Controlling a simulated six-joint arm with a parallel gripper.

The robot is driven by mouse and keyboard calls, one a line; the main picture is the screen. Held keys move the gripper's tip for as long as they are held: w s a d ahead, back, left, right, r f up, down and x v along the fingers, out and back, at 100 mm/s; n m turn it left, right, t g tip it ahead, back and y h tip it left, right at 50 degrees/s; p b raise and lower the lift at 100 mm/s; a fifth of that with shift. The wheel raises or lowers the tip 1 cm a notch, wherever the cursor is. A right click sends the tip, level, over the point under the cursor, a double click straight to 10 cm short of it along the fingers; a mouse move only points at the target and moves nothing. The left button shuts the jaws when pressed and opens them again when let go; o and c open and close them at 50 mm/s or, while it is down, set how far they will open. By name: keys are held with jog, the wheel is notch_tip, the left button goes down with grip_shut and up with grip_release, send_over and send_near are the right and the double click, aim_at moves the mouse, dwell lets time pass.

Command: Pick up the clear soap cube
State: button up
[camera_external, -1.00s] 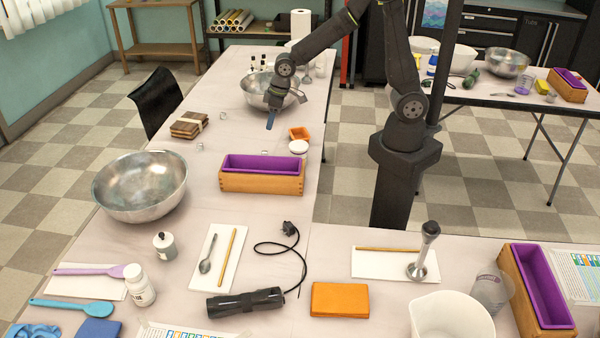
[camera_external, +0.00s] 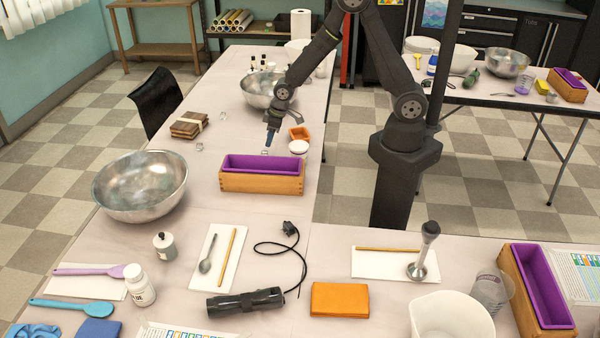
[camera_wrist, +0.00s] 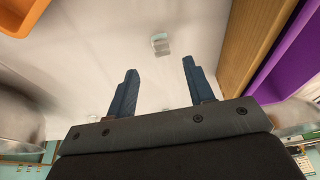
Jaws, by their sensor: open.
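A small clear soap cube (camera_wrist: 160,43) lies on the white table in the wrist view, just beyond and between my fingertips. My gripper (camera_wrist: 159,64) is open, with its two blue fingers spread apart and nothing between them.
The wooden mold with a purple liner (camera_external: 222,184) stands close in front of my gripper. The small orange tray (camera_external: 299,134) and a round white item (camera_external: 298,147) are close on the right. A metal bowl (camera_external: 256,98) stands behind.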

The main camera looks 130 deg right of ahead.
aim_at(264, 152)
jog(key=shift+x, duration=3.35)
jog(key=shift+w, duration=0.15)
grip_shut()
